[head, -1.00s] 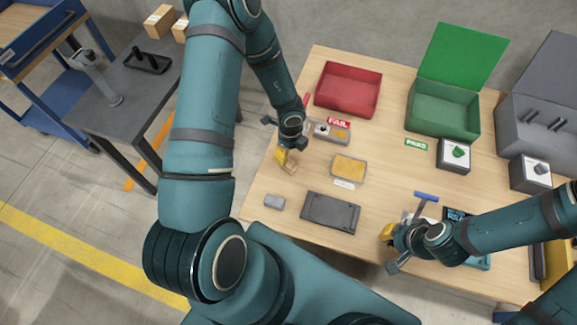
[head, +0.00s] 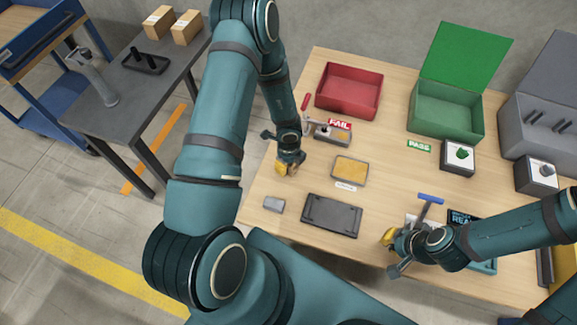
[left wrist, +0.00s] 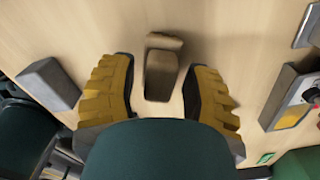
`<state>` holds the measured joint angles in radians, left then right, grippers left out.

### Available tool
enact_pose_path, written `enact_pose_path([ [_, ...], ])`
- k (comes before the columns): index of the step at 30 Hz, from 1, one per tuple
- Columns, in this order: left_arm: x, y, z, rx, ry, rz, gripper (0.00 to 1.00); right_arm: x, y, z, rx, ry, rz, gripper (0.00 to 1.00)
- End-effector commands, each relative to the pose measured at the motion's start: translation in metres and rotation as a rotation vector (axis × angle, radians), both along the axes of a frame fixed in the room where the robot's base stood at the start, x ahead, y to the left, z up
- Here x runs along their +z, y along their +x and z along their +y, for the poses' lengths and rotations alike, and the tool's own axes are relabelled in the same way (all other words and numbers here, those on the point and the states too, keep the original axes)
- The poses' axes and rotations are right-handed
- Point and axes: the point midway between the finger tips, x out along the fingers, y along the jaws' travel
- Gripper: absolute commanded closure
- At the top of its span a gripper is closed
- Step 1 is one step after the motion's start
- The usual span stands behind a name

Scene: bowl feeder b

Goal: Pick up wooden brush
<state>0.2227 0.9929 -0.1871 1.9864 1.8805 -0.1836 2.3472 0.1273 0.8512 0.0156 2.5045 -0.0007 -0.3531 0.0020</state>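The wooden brush (left wrist: 161,68) lies on the table in the left wrist view, a brown piece with a crosswise end at the top. It sits between the two yellow fingers of my left gripper (left wrist: 158,95), which are spread with a gap on either side of it. In the head view my left gripper (head: 289,167) points down at the left part of the table and largely hides the brush. My right gripper (head: 390,245) is at the table's front right; its finger gap does not show clearly.
A small grey block (head: 273,204) lies near the left gripper. A toggle-clamp fixture (head: 330,137), a tray with a yellow pad (head: 350,170) and a dark plate (head: 331,214) are close by. Red (head: 347,91) and green (head: 445,110) bins stand behind. A blue-handled tool (head: 428,200) is beside the right gripper.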

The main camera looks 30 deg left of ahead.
Motion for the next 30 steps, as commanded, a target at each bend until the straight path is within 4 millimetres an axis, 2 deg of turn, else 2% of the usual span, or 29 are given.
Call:
enact_pose_path([
  [1,0.0,0.0,0.0,0.0,0.0,0.0,0.75,0.0,0.0,0.0,0.0,0.0,0.0,1.0],
  [3,0.0,0.0,0.0,0.0,0.0,0.0,0.99,0.0,0.0,0.0,0.0,0.0,0.0,1.0],
  [16,0.0,-0.001,0.0,0.0,-0.001,0.001,1.0,0.0,0.0,0.0,0.0,0.0,0.0,1.0],
  [20,0.005,-0.001,0.0,0.001,0.0,0.001,1.0,0.002,0.0,0.0,0.0,0.0,0.001,1.0],
  [26,0.03,0.0,0.0,0.002,-0.001,-0.001,1.0,0.012,-0.002,0.0,0.001,0.001,0.005,1.0],
  [30,0.063,0.0,0.001,0.004,0.0,-0.002,1.0,0.025,-0.004,0.001,0.002,0.002,0.01,1.0],
])
